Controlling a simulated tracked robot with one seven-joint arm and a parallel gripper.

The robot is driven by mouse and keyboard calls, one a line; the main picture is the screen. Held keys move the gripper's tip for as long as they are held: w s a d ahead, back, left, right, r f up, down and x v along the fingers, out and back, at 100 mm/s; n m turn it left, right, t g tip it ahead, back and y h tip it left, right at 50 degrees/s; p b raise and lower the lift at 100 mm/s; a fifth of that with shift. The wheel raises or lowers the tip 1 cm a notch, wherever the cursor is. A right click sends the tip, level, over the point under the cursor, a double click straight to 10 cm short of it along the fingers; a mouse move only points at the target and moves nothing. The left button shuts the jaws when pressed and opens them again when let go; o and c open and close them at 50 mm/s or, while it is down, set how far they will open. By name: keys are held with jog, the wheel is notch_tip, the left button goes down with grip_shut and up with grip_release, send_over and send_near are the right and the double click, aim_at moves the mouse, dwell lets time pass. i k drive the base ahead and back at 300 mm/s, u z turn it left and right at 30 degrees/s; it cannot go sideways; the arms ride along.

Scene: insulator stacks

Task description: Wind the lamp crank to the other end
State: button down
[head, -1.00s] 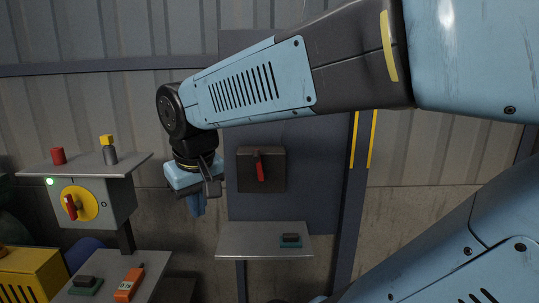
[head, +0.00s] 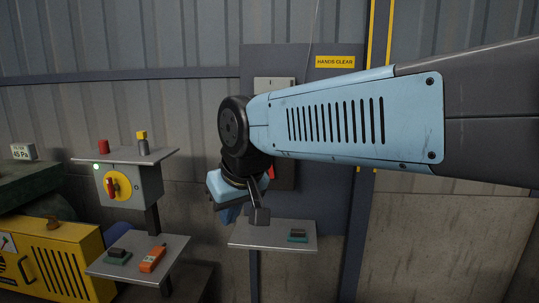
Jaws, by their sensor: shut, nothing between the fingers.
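I cannot make out a lamp crank for sure. A dark box (head: 287,177) on the blue-grey wall panel is mostly hidden behind my arm, and only a bit of its red handle (head: 271,171) shows. A pale plate (head: 272,84) sits higher on that panel, its lower part covered by my arm. My gripper (head: 229,215) points down in front of the panel's left edge, above the left end of a small grey shelf (head: 262,236). It is shut and empty. Its fingertips are small and partly hidden.
At left, a grey switch box (head: 148,185) has a red handle on a yellow disc (head: 117,186) and a lit green lamp (head: 96,167). A lower shelf (head: 172,251) holds an orange meter (head: 152,259). A yellow cabinet (head: 63,262) stands below. A "HANDS CLEAR" sign (head: 335,62) tops the panel.

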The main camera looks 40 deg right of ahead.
aim_at(272, 173)
jog(key=z, duration=1)
jog(key=i, duration=0.3)
jog(key=u, duration=0.15)
